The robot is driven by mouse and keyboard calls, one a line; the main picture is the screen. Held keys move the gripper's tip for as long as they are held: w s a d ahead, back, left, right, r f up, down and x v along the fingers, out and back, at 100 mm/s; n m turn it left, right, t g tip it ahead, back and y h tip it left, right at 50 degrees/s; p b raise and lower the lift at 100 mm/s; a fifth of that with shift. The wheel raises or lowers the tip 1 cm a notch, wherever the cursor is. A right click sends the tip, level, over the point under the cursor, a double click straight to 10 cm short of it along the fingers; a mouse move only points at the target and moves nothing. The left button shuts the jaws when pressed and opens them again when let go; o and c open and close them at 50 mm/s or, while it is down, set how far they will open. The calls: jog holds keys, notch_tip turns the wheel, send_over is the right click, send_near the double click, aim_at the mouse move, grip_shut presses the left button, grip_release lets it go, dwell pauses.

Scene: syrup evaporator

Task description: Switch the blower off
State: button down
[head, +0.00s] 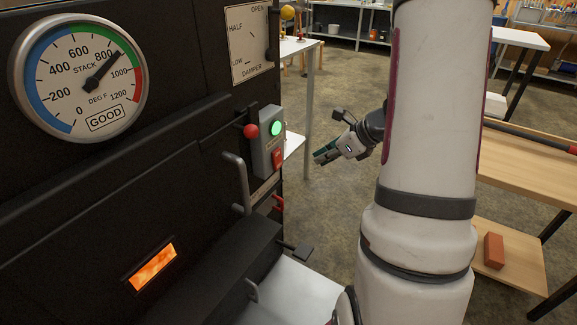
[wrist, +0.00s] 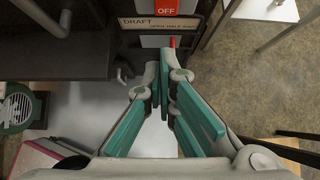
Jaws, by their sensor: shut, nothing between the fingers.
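A grey switch box (head: 266,150) is mounted at the right end of the black evaporator front. It carries a lit green lamp (head: 275,128) and a red switch (head: 278,159) below it. In the wrist view a red part marked OFF (wrist: 165,10) shows at the top edge, partly cut off. My gripper (head: 318,158) is to the right of the box, apart from it, pointing left toward it. In the wrist view my gripper (wrist: 167,80) has its green-padded fingers shut and empty, below the OFF part.
A red-ball lever (head: 251,131) sticks out left of the box. A DRAFT plate (wrist: 160,24) and a red handle (head: 278,203) lie below it. The stack gauge (head: 80,75) is at the left. A round green grilled unit (wrist: 17,108) stands at the left in the wrist view.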

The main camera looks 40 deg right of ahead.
aim_at(277, 159)
jog(key=w+r+b+x, duration=0.1)
jog(key=b+x, duration=0.3)
jog(key=x, duration=0.9)
jog(key=shift+w+a+r+b, duration=0.2)
jog(key=shift+w+r+b, duration=0.1)
jog(key=shift+w+r, duration=0.15)
jog(key=shift+w+a+f, duration=0.15)
jog(key=shift+w+f, duration=0.05)
jog(key=shift+w, duration=0.1)
jog(key=shift+r, duration=0.1)
